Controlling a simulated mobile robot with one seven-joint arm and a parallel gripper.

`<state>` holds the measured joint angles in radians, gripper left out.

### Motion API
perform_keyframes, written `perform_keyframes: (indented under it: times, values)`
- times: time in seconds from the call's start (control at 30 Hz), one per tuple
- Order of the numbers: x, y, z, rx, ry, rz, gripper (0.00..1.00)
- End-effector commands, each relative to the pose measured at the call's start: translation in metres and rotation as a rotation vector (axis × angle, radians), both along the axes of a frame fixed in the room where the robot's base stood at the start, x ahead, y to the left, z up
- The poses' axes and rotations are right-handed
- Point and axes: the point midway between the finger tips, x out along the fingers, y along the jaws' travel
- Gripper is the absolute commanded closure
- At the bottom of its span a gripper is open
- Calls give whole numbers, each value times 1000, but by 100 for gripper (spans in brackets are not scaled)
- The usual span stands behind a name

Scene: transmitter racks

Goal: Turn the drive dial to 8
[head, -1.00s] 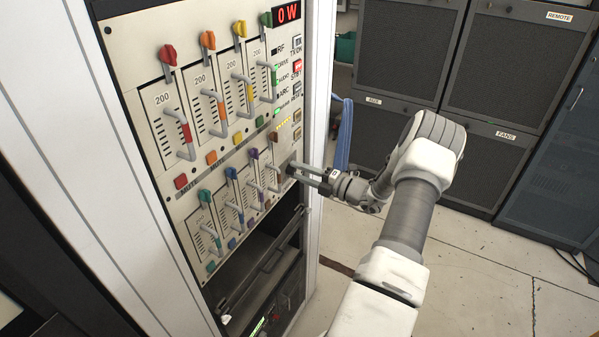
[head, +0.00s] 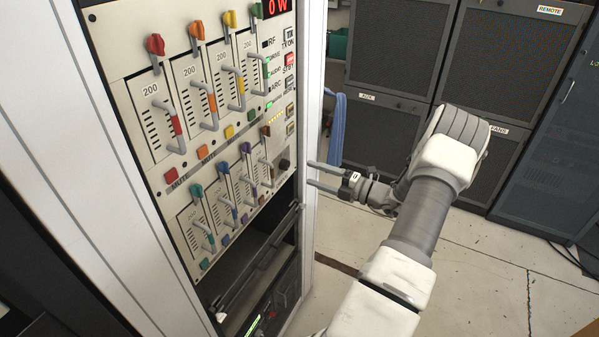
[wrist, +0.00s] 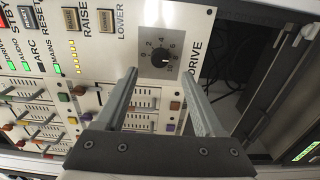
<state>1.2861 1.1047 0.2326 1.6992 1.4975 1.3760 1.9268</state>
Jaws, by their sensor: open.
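The drive dial (wrist: 160,58) is a small black knob on a grey square plate with numbers around it, beside the word DRIVE. I cannot read its pointer surely. In the head view the dial (head: 284,164) is a dark spot at the right edge of the cream panel. My gripper (head: 309,173) is open and empty, with a gap between its fingertips and the panel. In the wrist view its two fingers (wrist: 157,72) reach towards the panel, one on either side below the dial, and they do not touch it.
The cream panel (head: 120,60) carries several coloured sliders and square buttons. A white rack post (head: 312,100) stands right beside it. Below is an open dark bay with a metal handle (head: 260,265).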

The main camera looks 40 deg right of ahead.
Motion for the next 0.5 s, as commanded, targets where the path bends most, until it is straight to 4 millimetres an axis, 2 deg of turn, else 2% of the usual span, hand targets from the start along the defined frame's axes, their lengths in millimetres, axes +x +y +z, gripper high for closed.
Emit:
perform_keyframes:
  times: [0.03, 0.2, 0.33, 0.5]
  values:
    - [-13, -6, -3, 0, 1, -5, 30]
    - [-50, -21, -2, 0, 1, -5, 30]
    - [-72, -30, -2, 1, 1, -3, 30]
    - [-87, -36, -1, 0, 0, -1, 30]
